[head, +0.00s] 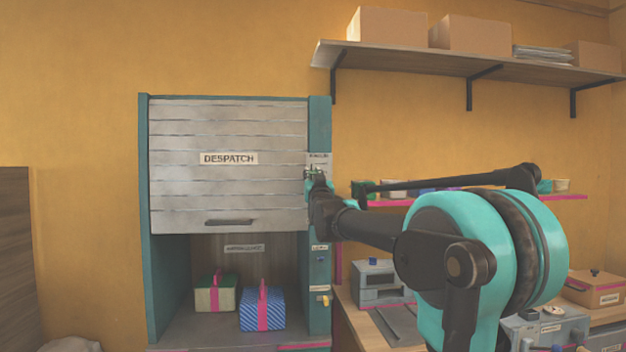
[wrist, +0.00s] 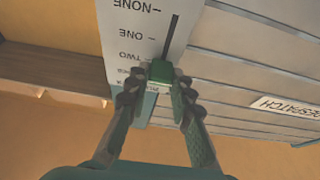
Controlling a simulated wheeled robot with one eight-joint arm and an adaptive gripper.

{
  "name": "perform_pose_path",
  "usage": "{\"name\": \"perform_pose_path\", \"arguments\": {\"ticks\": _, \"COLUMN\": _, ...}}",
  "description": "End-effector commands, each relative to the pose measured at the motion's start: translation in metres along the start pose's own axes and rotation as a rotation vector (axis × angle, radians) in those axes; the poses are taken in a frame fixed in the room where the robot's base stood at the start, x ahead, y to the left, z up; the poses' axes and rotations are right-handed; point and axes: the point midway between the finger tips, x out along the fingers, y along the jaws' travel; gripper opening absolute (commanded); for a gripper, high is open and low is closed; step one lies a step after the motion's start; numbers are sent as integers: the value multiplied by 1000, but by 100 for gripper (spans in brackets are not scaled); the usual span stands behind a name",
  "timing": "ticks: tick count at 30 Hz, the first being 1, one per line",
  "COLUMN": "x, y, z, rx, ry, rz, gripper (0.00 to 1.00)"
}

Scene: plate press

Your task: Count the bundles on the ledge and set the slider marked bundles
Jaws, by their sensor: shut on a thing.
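The despatch cabinet (head: 144,220) has a grey slatted shutter (head: 228,185) lowered over its upper part. Below it, two bundles sit on the ledge (head: 190,335): a pale green one (head: 206,298) and a blue striped one (head: 250,318), both with pink ribbon. The slider plate (head: 319,158) is on the cabinet's right post. In the wrist view the plate (wrist: 125,38) appears upside down, with marks NONE, ONE and TWO. My gripper (wrist: 160,88) is shut on the green slider knob (wrist: 160,71), close to TWO; the fingers hide the exact mark. My gripper (head: 314,178) covers the knob in the head view.
A blue knob (head: 320,258) and a yellow one (head: 325,299) are lower on the post. A shelf with boxes (head: 388,25) hangs above right. A workbench with a grey machine (head: 376,282) and a brown box (head: 594,288) stands at right.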

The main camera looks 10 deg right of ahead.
Motion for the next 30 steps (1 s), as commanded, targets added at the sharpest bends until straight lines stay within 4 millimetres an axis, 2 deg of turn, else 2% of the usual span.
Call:
{"name": "perform_pose_path", "arguments": {"ticks": 2, "x": 0, "y": 0, "z": 0, "rx": 0, "ry": 0, "rz": 0, "gripper": 0}}
{"name": "perform_pose_path", "arguments": {"ticks": 3, "x": 0, "y": 0, "z": 0, "rx": 0, "ry": 0, "rz": 0, "gripper": 24}}
{"name": "perform_pose_path", "arguments": {"ticks": 8, "x": 0, "y": 0, "z": 0, "rx": 0, "ry": 0, "rz": 0, "gripper": 43}}
{"name": "perform_pose_path", "arguments": {"ticks": 16, "x": -1, "y": 0, "z": 0, "rx": 0, "ry": 0, "rz": 0, "gripper": 43}}
{"name": "perform_pose_path", "arguments": {"ticks": 20, "x": -7, "y": 0, "z": 0, "rx": 0, "ry": 0, "rz": 0, "gripper": 43}}
{"name": "perform_pose_path", "arguments": {"ticks": 23, "x": -21, "y": 0, "z": 0, "rx": 0, "ry": 0, "rz": 0, "gripper": 43}}
{"name": "perform_pose_path", "arguments": {"ticks": 30, "x": -68, "y": 0, "z": 0, "rx": 1, "ry": 0, "rz": -1, "gripper": 43}}
